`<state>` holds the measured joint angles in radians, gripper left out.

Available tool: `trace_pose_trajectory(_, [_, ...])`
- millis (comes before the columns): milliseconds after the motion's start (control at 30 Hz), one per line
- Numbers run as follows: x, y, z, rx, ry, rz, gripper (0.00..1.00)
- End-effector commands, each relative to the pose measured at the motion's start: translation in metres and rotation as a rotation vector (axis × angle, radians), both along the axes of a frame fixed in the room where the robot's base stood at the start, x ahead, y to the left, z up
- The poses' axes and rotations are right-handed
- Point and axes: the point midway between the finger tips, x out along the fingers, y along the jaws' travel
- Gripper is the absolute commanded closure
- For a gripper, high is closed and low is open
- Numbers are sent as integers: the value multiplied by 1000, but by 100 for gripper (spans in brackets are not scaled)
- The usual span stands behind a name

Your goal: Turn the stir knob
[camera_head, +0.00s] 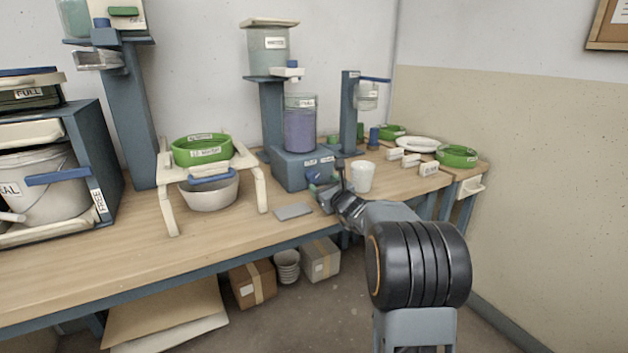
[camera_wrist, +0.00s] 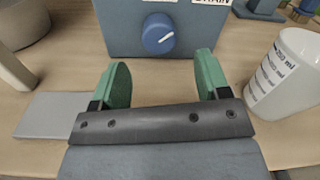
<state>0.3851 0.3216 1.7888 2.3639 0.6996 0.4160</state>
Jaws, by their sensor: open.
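The stir knob is a round blue knob (camera_wrist: 158,34) with a white pointer line on the front of a blue box; the pointer aims up and to the right in the wrist view. The box (camera_head: 290,172) carries a clear vessel (camera_head: 299,128) of purple-blue liquid in the head view. My gripper (camera_wrist: 160,80) is open and empty, its two green fingers apart. The fingertips are below the knob in the wrist view, one to each side, and apart from it. In the head view my gripper (camera_head: 330,190) is in front of the box, and my arm partly hides that spot.
A white cup with volume marks (camera_wrist: 290,72) stands close to the right of my gripper; it also shows in the head view (camera_head: 362,178). A flat grey plate (camera_head: 293,212) lies to the left. A cream stand (camera_head: 250,160) with bowls is farther left.

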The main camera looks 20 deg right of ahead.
Motion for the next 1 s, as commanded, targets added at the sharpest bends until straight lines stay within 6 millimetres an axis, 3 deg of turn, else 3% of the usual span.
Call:
trace_pose_trajectory(200, [37,5,-1,-1,1,3,31])
trace_pose_trajectory(400, [56,7,0,-2,1,4,31])
trace_pose_trajectory(867, [63,8,0,-2,1,4,31])
trace_pose_trajectory(1000, [63,8,0,-2,1,4,43])
